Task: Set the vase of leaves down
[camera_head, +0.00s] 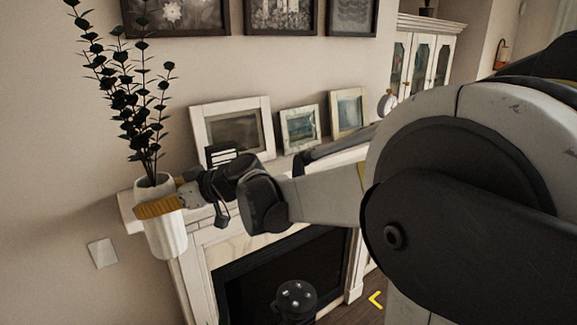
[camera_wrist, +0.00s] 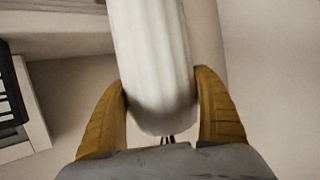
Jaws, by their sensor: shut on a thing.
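A white ribbed vase (camera_head: 166,236) with tall dark leaves (camera_head: 130,100) is on the left in the head view. My gripper (camera_head: 160,204) is shut on it, with yellow fingers around its middle. The vase looks nearly upright, at the left end of the mantel (camera_head: 128,205). Its base shows in front of the mantel's edge with nothing seen under it. In the wrist view the white vase (camera_wrist: 155,60) stands between the two yellow fingers (camera_wrist: 163,118).
Several framed pictures stand on the mantel: a large one (camera_head: 200,130) nearest the vase, a smaller one (camera_head: 286,128) and another (camera_head: 334,108) further right. A fireplace opening (camera_head: 240,280) lies below. My arm crosses in front of the mantel. A wall plate (camera_head: 102,253) is at lower left.

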